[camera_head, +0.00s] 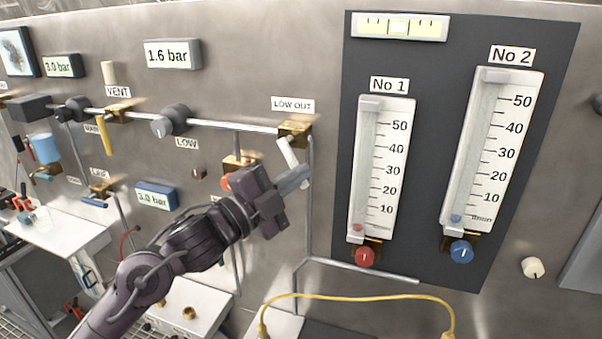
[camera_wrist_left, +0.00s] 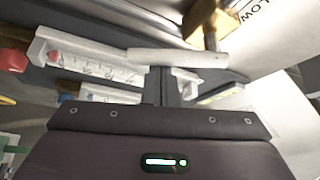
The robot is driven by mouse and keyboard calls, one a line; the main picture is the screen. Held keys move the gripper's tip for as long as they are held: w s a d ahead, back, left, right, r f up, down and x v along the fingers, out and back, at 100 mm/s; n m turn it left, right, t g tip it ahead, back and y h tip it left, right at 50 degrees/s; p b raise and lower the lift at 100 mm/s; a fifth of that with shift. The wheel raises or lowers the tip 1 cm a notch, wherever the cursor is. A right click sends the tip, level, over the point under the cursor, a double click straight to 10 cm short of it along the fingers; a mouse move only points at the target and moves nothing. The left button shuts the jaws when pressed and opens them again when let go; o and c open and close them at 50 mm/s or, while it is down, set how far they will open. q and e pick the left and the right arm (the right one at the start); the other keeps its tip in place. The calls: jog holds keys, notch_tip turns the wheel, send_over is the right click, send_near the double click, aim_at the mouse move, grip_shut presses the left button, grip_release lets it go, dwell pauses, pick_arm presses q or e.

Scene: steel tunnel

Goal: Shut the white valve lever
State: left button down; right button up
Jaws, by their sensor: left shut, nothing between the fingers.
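The white valve lever (camera_head: 289,154) hangs from a brass valve (camera_head: 296,130) below the LOW OUT label. It is tilted, its lower end toward the right. My left gripper (camera_head: 295,178) is shut with nothing between its fingers. Its fingertips are at the lever's lower end and overlap it in the head view. In the left wrist view the white lever (camera_wrist_left: 180,58) lies across the picture just beyond my left fingers (camera_wrist_left: 162,85), with the brass valve (camera_wrist_left: 203,20) above. I cannot tell whether the fingers touch the lever. My right gripper is not in view.
A steel pipe (camera_head: 235,125) runs left from the valve, and another drops down beside the lever. Flow gauge No 1 (camera_head: 385,160) and gauge No 2 (camera_head: 497,150) stand right on a dark panel. A yellow hose (camera_head: 355,297) arches below. A black knob (camera_head: 170,122) sits left.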

pick_arm(q)
jog(key=shift+w+a+f+m+g+y, duration=0.2)
jog(key=shift+a+m+g+y, duration=0.25)
jog(key=shift+m, duration=0.65)
jog(key=shift+w+a+f+m+g+y, duration=0.2)
jog(key=shift+a+m+g+y, duration=0.25)
jog(key=shift+m, duration=0.65)
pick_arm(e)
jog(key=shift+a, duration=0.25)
pick_arm(q)
jog(key=shift+a, duration=0.15)
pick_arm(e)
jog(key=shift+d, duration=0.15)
